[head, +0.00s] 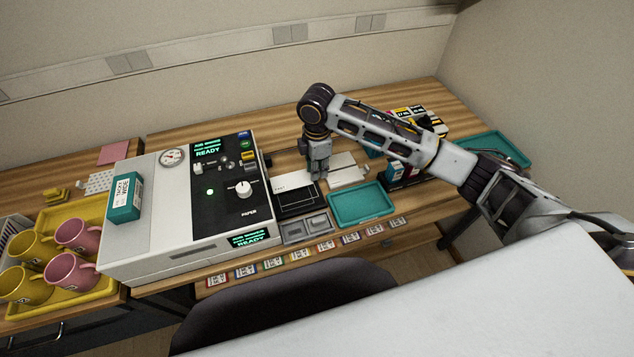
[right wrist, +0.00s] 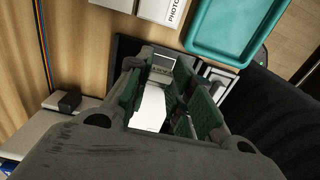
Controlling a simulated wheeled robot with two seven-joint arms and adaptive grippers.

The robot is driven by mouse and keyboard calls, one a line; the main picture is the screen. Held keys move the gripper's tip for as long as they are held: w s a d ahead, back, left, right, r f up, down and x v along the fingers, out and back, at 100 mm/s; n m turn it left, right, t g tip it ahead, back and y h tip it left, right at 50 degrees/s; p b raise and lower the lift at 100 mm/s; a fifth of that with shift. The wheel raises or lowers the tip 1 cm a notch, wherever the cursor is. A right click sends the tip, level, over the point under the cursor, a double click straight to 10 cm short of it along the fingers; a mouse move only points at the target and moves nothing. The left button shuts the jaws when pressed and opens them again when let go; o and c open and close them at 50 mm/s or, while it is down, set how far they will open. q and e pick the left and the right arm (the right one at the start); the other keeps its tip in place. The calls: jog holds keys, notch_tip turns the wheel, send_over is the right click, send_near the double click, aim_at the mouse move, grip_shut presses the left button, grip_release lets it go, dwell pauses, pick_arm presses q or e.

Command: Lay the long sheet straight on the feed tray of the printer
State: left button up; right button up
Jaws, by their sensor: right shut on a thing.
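The printer (head: 190,205) is a large white and black machine with green READY displays, standing left of my right gripper. A dark flat tray (head: 298,204) lies against its right side; it seems to be the feed tray. The white long sheet (head: 288,181) shows at the back of that tray, below my right gripper (head: 318,174). In the right wrist view the sheet (right wrist: 150,108) shows pale between the fingers of my right gripper (right wrist: 158,95), which points down and is shut on it. The fingers hide part of the sheet, so I cannot tell whether it lies flat. My left gripper is not in view.
A teal tray (head: 357,204) and a small grey tray (head: 306,229) lie right and in front. A white pack (head: 347,177) lies behind the teal tray. Several coloured cards line the front edge. Mugs on a yellow tray (head: 75,292) stand far left.

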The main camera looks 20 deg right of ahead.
notch_tip(320, 180, down, 2)
jog(key=shift+f, duration=0.35)
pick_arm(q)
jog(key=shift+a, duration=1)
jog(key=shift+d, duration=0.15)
pick_arm(e)
jog(key=shift+f, duration=0.1)
